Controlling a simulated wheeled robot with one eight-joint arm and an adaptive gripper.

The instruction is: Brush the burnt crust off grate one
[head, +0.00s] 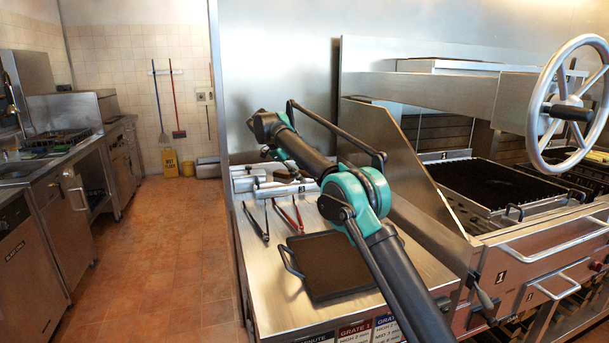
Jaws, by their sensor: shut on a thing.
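Grate one (480,185) is the black grate on the grill at right, above a steel front marked 1. Its dark surface looks uneven, but I cannot tell crust from bare bars. My arm reaches from the bottom right over the side table to its back left, away from the grate. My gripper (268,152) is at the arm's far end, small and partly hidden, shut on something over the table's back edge. What it holds is too small and hidden to make out. I cannot identify a brush.
A black flat pan (327,268) and two pairs of tongs, one black (257,222) and one red-handled (290,217), lie on the steel side table (270,290). A steel side panel (405,165) stands between table and grate. A handwheel (541,118) is at right. The left floor is clear.

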